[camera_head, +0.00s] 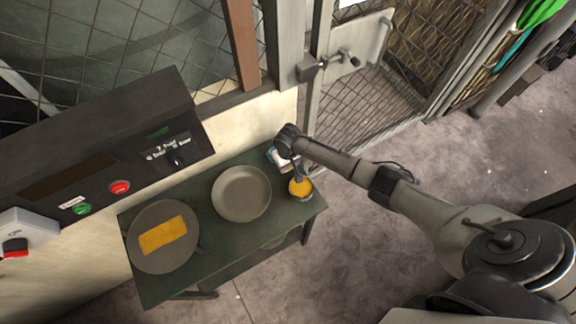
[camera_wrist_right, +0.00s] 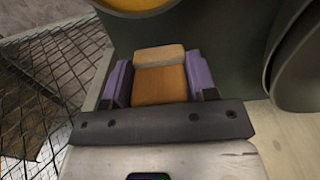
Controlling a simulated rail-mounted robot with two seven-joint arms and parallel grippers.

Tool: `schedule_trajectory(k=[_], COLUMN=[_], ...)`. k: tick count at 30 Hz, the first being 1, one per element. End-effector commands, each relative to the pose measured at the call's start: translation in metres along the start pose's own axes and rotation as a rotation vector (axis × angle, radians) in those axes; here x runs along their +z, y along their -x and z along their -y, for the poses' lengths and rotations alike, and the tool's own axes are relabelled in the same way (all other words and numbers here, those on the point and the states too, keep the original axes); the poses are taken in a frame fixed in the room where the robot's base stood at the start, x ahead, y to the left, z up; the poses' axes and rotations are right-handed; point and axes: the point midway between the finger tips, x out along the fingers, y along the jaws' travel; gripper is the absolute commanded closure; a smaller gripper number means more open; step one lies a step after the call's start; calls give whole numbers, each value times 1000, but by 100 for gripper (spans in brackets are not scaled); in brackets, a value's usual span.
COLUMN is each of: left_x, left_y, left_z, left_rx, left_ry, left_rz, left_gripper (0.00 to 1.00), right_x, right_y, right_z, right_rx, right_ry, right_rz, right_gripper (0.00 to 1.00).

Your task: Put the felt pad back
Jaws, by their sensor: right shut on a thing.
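My right gripper (camera_head: 294,172) is over the right end of the green table. In the right wrist view its purple fingers (camera_wrist_right: 157,75) are shut on an orange-brown block with a paler tan end, seemingly the felt pad (camera_wrist_right: 160,85). In the head view the held block is too small and covered to make out. A flat yellow rectangle (camera_head: 163,235) lies on the round grey disc (camera_head: 152,262) at the table's left. My left gripper is not in view.
A grey bowl (camera_head: 241,194) stands mid-table, left of my right gripper. A small round dish with yellow-orange contents (camera_head: 301,188) is close by the gripper. A dark control panel (camera_head: 100,150) and a mesh gate (camera_head: 365,105) stand behind the green table (camera_head: 165,288).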

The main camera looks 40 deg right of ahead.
Motion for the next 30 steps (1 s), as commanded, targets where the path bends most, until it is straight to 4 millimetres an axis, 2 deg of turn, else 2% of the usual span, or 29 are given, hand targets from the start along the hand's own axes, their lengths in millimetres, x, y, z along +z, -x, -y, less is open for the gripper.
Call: schedule_trajectory(k=[4, 19, 20, 27, 30], left_x=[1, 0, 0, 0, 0], left_y=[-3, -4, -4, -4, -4], left_z=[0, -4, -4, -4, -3], left_rx=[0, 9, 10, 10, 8], left_ry=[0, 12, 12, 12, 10], left_rz=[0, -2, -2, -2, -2], left_gripper=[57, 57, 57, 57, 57], right_x=[0, 0, 0, 0, 0], right_y=[-13, -20, -19, -19, -19], right_z=[0, 0, 0, 0, 0], right_rx=[-1, -1, -1, -1, -1], right_ry=[-1, -1, -1, -1, -1], right_rz=[-1, -1, -1, -1, -1], right_gripper=[67, 67, 46, 23, 22])
